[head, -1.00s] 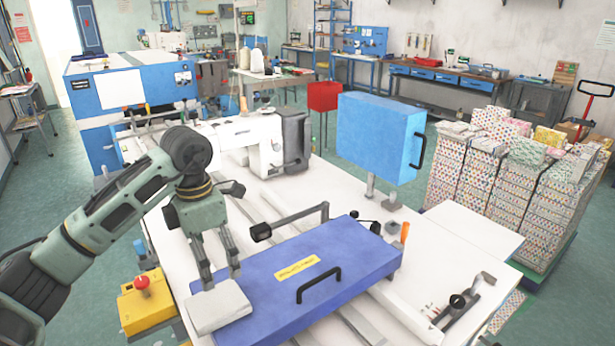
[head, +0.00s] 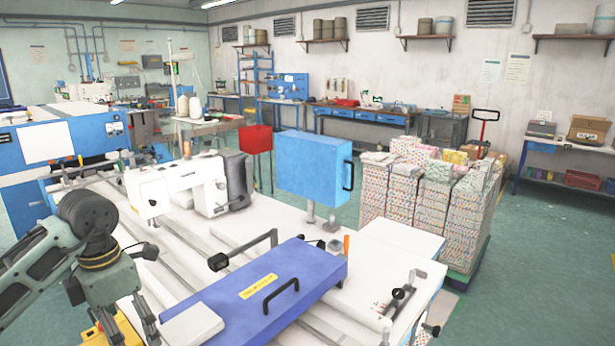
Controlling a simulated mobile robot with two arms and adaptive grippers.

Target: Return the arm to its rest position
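My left arm comes in from the left, and its gripper (head: 122,335) points down at the lower left. The fingers show only in part, cut by the bottom edge. My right arm and gripper are not in view.
The white sewing table (head: 390,233) carries a sewing machine (head: 178,188), a blue box (head: 314,167) on a post and a black-handled lever (head: 243,250). Stacked patterned bundles (head: 430,193) stand on a pallet to the right. Green floor (head: 540,270) is clear at far right.

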